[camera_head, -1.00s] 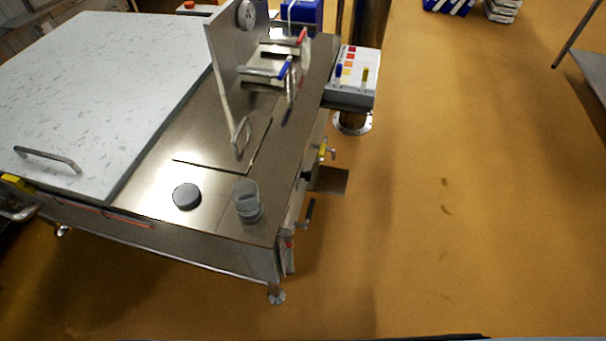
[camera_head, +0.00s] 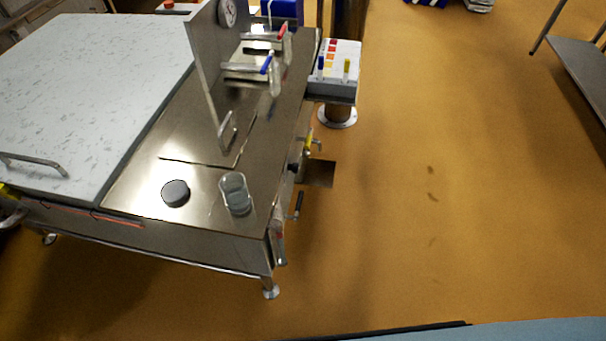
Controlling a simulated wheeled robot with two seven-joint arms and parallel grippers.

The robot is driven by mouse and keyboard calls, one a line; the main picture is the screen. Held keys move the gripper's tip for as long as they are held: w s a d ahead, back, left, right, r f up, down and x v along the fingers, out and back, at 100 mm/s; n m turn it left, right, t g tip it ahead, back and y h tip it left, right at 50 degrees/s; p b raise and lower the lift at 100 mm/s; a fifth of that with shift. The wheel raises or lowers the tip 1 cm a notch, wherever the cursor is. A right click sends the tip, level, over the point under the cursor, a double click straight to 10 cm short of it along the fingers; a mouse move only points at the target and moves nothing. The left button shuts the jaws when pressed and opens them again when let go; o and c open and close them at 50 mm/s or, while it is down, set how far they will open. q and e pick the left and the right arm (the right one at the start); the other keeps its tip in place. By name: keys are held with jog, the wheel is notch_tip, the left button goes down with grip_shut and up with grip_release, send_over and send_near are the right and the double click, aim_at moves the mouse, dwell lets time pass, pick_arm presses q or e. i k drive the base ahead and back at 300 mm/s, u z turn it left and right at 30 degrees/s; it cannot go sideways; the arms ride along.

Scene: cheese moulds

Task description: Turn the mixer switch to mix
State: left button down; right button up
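The steel cheese vat unit (camera_head: 190,230) stands on the left, with a grey speckled lid (camera_head: 85,90). An upright panel on it carries a round dial (camera_head: 227,13). Red-handled (camera_head: 282,33) and blue-handled (camera_head: 266,66) levers sit beside the panel. On the unit's right side are a small black knob (camera_head: 293,168), a yellow-handled valve (camera_head: 309,139) and a dark lever (camera_head: 299,205). I cannot tell which part is the mixer switch, nor read any mix marking. Neither of my grippers is in view.
A round black disc (camera_head: 175,192) and a clear beaker (camera_head: 236,193) stand on the steel top. A small stand with a colour chart (camera_head: 340,58) is at the right end. Open orange floor (camera_head: 430,200) lies to the right. A grey table (camera_head: 580,70) is at the far right.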

aim_at(294, 168)
jog(key=u, duration=0.05)
jog(key=k, duration=0.4)
jog(key=z, duration=0.7)
jog(key=i, duration=0.7)
jog(key=u, duration=1.8)
